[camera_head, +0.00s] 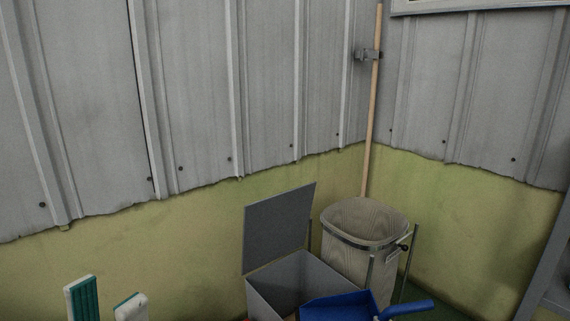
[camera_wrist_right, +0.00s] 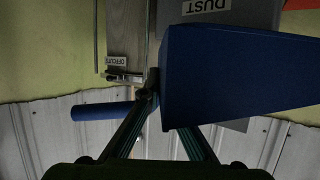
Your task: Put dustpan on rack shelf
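The blue dustpan (camera_head: 338,306) is at the bottom of the head view, its handle (camera_head: 408,309) pointing right. In the right wrist view the dustpan (camera_wrist_right: 235,85) fills the upper right, with its handle (camera_wrist_right: 95,111) to the left. My right gripper (camera_wrist_right: 152,92) has its fingers drawn together where handle and pan meet, shut on the dustpan. My left gripper (camera_head: 107,305) is at the bottom left of the head view, its two green-and-white fingers apart, empty. A grey upright frame (camera_head: 548,285) at the right edge may be part of the rack; no shelf surface is clear.
A grey box with a raised lid (camera_head: 278,228) stands behind the dustpan. A tall bin (camera_head: 350,245) stands in the corner, with a wooden pole (camera_head: 372,110) clipped to the wall behind it. The wall corner closes off the back.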

